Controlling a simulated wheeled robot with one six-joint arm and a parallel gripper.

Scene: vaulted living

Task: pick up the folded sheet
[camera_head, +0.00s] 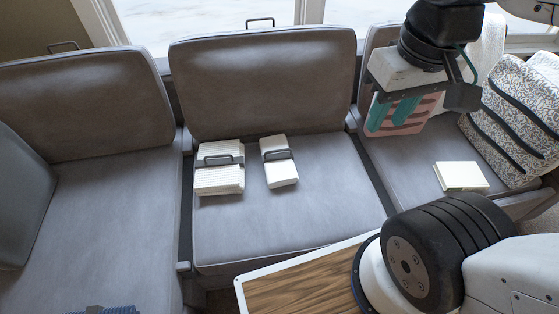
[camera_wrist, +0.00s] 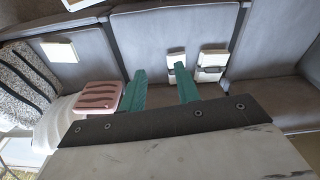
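No single thing is plainly the folded sheet; several pale, flat-looking pieces could be it. A white ribbed stack (camera_head: 220,180) and a narrower white piece (camera_head: 284,174) lie on the middle seat, each with a dark loop on top. A flat white block (camera_head: 461,176) lies on the right seat; it shows in the wrist view too (camera_wrist: 60,52). My gripper (camera_head: 388,117) is in the air above the right seat, in front of a pink striped thing (camera_head: 422,112). In the wrist view, its teal fingers (camera_wrist: 160,70) are apart, with nothing between them.
A patterned cushion (camera_head: 520,110) and a white cloth (camera_head: 487,50) are at the right of the grey sofa. A wood-topped table with a white rim (camera_head: 300,285) stands in front.

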